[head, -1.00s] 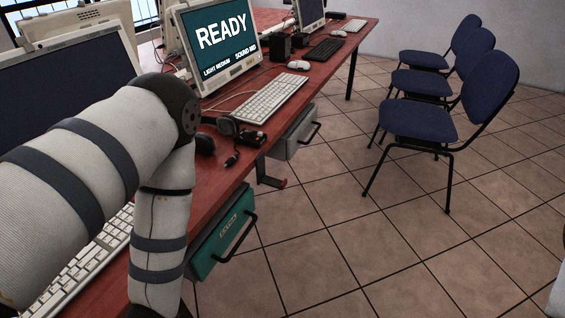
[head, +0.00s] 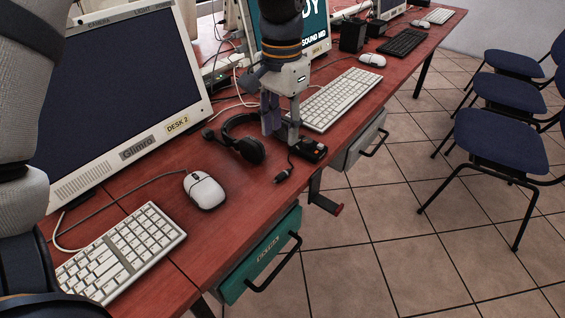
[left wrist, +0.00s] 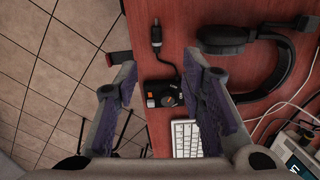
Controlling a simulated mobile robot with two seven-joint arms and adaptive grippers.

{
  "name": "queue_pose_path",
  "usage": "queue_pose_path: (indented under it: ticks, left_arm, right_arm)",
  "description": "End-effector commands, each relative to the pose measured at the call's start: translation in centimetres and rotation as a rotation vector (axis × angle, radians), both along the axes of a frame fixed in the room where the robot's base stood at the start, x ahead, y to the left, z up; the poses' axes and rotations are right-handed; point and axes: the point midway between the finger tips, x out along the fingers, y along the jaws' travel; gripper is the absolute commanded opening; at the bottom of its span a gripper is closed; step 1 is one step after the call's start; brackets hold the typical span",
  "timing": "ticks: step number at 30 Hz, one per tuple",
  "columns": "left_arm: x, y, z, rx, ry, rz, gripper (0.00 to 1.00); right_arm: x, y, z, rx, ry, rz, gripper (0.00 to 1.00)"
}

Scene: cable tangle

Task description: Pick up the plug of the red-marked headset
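A black headset (head: 243,140) lies on the red desk; in the left wrist view it is at the upper right (left wrist: 222,40). A small dark plug (head: 284,175) lies near the desk's front edge on a short black cable; in the left wrist view it is at the top centre (left wrist: 155,36). The cable runs to a small black box (left wrist: 162,93) with orange marks. No clear red mark on the headset shows. My left gripper (head: 281,136) points down between headset and box. Its fingers (left wrist: 162,70) are spread and empty, with the box between them in the wrist view. My right gripper is out of view.
White keyboards (head: 340,98) and a white mouse (head: 204,190) lie on the desk (head: 225,235). A monitor (head: 120,85) stands at the left. A green drawer (head: 262,255) hangs below the edge. Blue chairs (head: 500,140) stand on the tiled floor.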

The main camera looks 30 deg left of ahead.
Motion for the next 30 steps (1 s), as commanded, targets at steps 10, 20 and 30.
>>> queue_pose_path:
  ticks: [10,20,30]
  left_arm:
    - [-0.1,-0.1,-6.7,-0.001,0.01,0.0,0.37]
    - [0.2,-0.2,-11.0,0.0,0.004,0.0,0.37]
    - [0.2,-0.2,-10.9,-0.001,0.002,0.0,0.01]
  right_arm:
    - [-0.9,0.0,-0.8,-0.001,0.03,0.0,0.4]
    - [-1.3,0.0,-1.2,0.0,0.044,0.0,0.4]
    - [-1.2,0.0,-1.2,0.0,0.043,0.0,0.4]
